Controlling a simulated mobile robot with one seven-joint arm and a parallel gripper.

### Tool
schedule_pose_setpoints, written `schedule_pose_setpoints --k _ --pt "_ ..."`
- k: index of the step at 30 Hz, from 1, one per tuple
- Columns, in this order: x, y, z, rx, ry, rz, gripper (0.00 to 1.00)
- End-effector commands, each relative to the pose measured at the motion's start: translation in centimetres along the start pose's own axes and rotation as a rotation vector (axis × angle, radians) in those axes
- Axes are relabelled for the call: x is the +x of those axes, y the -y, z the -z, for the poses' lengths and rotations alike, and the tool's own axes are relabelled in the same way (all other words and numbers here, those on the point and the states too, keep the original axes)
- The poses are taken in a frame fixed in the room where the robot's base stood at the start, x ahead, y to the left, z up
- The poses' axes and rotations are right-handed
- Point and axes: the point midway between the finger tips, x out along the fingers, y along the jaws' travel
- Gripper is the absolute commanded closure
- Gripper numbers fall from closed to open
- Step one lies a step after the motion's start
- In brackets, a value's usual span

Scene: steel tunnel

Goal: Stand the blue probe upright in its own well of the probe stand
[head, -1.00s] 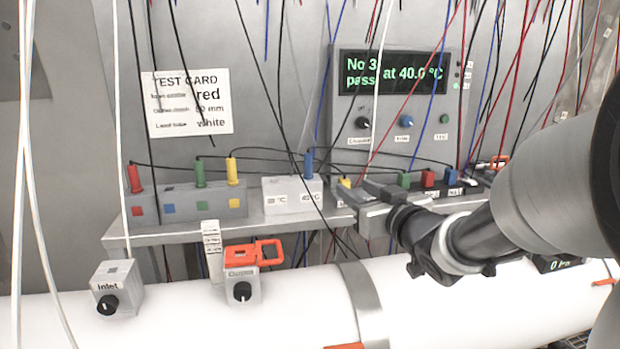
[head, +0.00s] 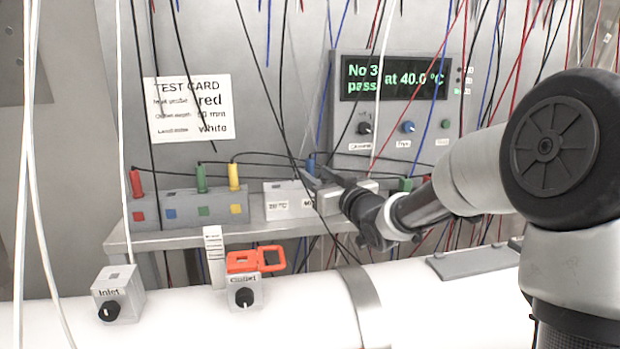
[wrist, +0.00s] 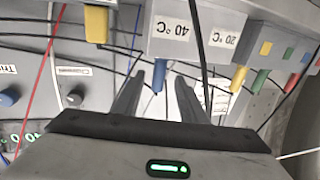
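The blue probe (head: 310,165) stands upright in the 40 °C block (head: 306,203), with only its upper part showing. In the wrist view the blue probe (wrist: 158,78) lies between the two fingertips, with a gap on each side. My gripper (head: 319,177) is open at the block, its fingers on either side of the probe. The probe stand (head: 187,219) is at the left of the shelf with red, blue, green and yellow squares. A red probe (head: 136,182), a green probe (head: 201,179) and a yellow probe (head: 234,177) stand upright in it. No probe stands above the blue square.
The 20 °C block (head: 276,207) stands left of the 40 °C block. Thin cables hang across the scene and trail behind the probes. A display panel (head: 392,95) is behind. A white pipe (head: 190,310) with Inlet and Outlet boxes runs below the shelf (head: 180,238).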

Motion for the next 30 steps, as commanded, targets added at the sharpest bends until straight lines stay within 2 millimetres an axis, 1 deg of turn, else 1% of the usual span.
schedule_pose_setpoints --k 6,9,12,17,18,20,24,30 --pt "3.4 -0.1 0.1 0.002 -0.002 0.002 0.62" --pt "4.4 -0.1 0.1 0.001 -0.001 0.002 0.62" --pt "4.7 -0.1 0.0 0.0 0.0 0.001 0.62" --pt "4.7 -0.1 0.0 0.0 0.0 0.0 0.62" --pt "4.7 -0.1 0.0 0.0 0.0 0.0 0.65" --pt "4.7 -0.1 0.0 0.0 0.0 0.0 0.75" --pt "4.7 -0.1 0.0 0.0 0.0 0.0 0.99" --pt "4.7 -0.2 0.1 0.0 -0.001 0.0 1.0"
